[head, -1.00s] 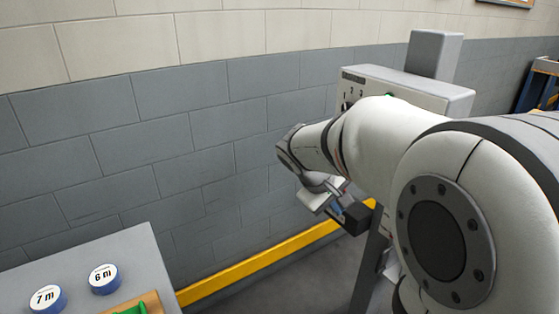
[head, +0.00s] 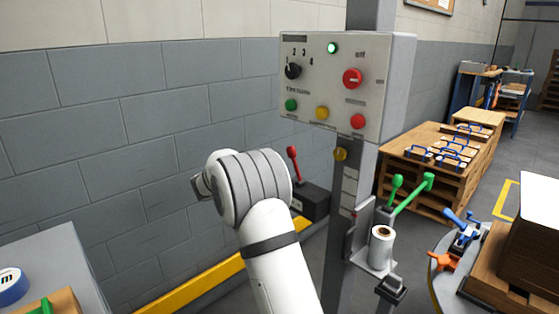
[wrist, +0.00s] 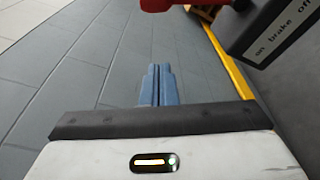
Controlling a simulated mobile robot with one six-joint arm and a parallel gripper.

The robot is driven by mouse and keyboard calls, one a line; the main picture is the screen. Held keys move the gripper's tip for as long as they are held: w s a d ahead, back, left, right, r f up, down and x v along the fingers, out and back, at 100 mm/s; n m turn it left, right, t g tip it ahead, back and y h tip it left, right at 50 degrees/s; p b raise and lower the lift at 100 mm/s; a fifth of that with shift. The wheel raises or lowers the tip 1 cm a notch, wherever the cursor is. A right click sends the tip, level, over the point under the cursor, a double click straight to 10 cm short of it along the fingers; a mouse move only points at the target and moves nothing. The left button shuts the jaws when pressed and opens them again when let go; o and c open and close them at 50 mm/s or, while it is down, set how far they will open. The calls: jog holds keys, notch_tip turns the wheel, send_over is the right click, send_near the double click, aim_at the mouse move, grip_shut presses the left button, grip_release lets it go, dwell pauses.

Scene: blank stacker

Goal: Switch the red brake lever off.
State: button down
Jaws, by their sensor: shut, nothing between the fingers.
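The box (wrist: 272,30) shows at top right with a label reading "on brake off". My gripper (wrist: 157,72) has its blue fingers together with nothing between them, apart from the lever and left of the box in that view. In the head view my arm hides the fingers.
A control panel (head: 335,75) with knobs and buttons stands on a grey post just right of the lever. Green levers (head: 410,185) and a white roll (head: 381,247) are right of the post. A yellow rail (head: 190,288) runs along the wall base.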

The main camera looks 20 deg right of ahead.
aim_at(296, 166)
jog(key=shift+d, duration=0.1)
jog(key=w+d+r+b, duration=0.1)
jog(key=d+b, duration=0.2)
jog(key=d, duration=0.6)
jog(key=shift+w, duration=0.15)
jog(key=shift+d, duration=0.1)
